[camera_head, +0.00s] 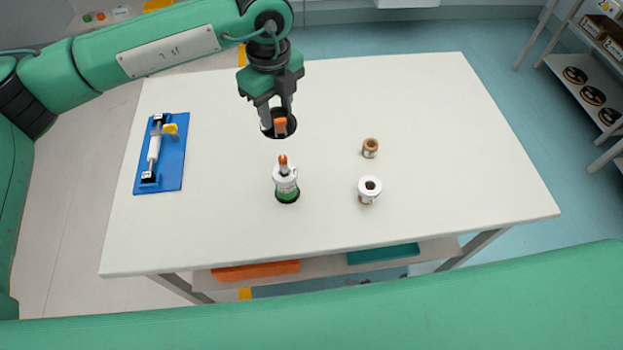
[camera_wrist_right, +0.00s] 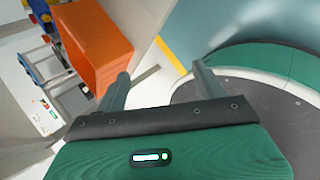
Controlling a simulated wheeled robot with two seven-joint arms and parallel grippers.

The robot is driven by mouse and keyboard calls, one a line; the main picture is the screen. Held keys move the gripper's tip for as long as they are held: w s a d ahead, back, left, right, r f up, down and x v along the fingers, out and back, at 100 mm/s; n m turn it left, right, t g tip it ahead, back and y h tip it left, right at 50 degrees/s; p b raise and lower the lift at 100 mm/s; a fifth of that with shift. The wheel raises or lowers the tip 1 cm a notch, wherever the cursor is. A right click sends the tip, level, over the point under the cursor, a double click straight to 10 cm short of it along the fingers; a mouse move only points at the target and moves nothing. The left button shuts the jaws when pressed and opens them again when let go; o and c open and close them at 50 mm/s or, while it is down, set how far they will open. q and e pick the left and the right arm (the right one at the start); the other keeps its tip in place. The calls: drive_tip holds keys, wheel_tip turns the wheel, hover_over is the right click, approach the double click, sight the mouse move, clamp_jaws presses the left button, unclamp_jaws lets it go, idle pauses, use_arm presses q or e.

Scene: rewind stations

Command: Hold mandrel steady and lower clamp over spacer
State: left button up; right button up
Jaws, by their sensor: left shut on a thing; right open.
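A mandrel (camera_head: 287,193) with a green and black base stands upright on the white table in the head view. A white ring-like part sits around it, and its orange tip (camera_head: 283,160) rises above; which part is the spacer I cannot tell. My right gripper (camera_wrist_right: 162,84) is open and empty in the right wrist view, away from the mandrel.
A blue board (camera_head: 174,174) with a white roller and yellow part lies at the table's left. A brown spool (camera_head: 370,148) and a white roll (camera_head: 370,187) stand right of the mandrel. The table's right side (camera_head: 460,140) is clear. An orange bin (camera_wrist_right: 92,45) shows in the wrist view.

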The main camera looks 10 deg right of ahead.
drive_tip(key=s+a+r+n+g+y, duration=0.2)
drive_tip(key=a+r+n+y, duration=0.1)
drive_tip(key=a+r+n, duration=0.65)
drive_tip(key=s+a+r+n+g+y, duration=0.25)
drive_tip(key=a+r+n, duration=0.45)
drive_tip(key=a+n, duration=0.4)
drive_tip(key=s+a+r+n+g, duration=0.35)
drive_tip(key=s+r+n, duration=0.55)
drive_tip(key=r+n, duration=0.35)
wheel_tip(320, 180, up, 16)
drive_tip(key=m+t+y, duration=0.2)
drive_tip(key=m+t, duration=1.2)
drive_tip(key=m, duration=0.1)
hover_over(294, 189)
drive_tip(key=v, duration=0.5)
drive_tip(key=shift+h, duration=0.25)
wheel_tip(294, 189, down, 8)
drive_tip(key=shift+f, duration=0.2)
drive_tip(key=x, duration=0.7)
drive_tip(key=shift+w+a+r, duration=0.1)
drive_tip(key=shift+r, duration=0.1)
